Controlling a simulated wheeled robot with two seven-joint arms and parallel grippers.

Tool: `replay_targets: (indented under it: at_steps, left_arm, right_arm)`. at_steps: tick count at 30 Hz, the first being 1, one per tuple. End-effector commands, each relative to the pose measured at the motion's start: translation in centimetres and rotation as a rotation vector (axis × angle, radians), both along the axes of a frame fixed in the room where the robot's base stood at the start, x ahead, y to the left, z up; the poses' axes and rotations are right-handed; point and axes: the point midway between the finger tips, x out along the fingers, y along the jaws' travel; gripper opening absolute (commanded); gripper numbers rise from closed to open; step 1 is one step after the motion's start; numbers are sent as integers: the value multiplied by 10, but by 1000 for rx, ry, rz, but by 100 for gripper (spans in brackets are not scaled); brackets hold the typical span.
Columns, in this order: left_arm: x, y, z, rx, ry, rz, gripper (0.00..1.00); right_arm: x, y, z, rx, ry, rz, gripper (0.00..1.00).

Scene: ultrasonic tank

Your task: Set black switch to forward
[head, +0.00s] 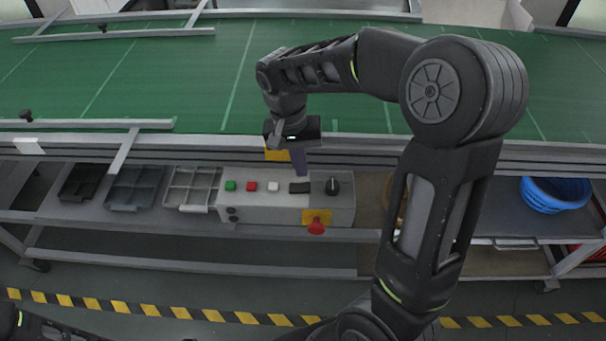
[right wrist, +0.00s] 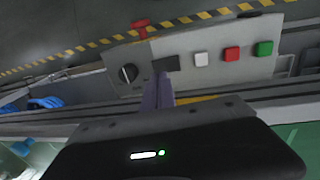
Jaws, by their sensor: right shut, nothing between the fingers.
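The grey control box (head: 250,205) below the conveyor's front edge carries a black rectangular switch (head: 300,187) and, right of it, a black round knob (head: 332,186). In the right wrist view the rectangular switch (right wrist: 166,63) is beside the knob (right wrist: 128,73), and the fingertips overlap its lower edge. My right gripper (head: 300,173) is shut and empty, its purplish fingers pointing down just above the rectangular switch. I cannot tell whether they touch it. The switch's tilt is too small to read. My left gripper is not in view.
Green (head: 230,186), red (head: 251,186) and white (head: 273,186) buttons sit left of the switch. A red emergency stop (head: 316,228) is on the box front. The green conveyor (head: 190,80) and its rail lie behind. Grey trays (head: 135,187) stand left, a blue basket (head: 553,195) right.

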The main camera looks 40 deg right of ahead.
Motion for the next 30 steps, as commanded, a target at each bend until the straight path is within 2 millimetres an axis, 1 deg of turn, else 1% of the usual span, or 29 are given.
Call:
replay_targets:
  at_steps: [3, 6, 9, 12, 20, 23, 27, 28, 30]
  left_arm:
    - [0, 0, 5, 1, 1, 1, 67]
    - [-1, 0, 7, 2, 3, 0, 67]
    - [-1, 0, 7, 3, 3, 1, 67]
    - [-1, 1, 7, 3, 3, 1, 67]
    - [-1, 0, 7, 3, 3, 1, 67]
    - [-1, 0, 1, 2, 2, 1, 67]
    - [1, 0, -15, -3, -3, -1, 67]
    - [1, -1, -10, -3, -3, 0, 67]
    - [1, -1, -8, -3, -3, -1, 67]
  right_arm:
    - [-3, -2, -18, 0, 4, 0, 0]
    - [-3, -3, -30, 0, 3, 1, 0]
    - [-3, -4, -37, 0, 0, 0, 0]
    - [-4, -4, -40, 1, 1, 1, 0]
    - [-3, -4, -40, 1, -1, 0, 0]
    - [-5, -6, -45, 22, -16, -2, 0]
    - [-8, -11, -56, 90, -70, -5, 0]
    - [-8, -10, -53, 88, -67, -1, 0]
    - [-8, -10, -52, 87, -62, 1, 0]
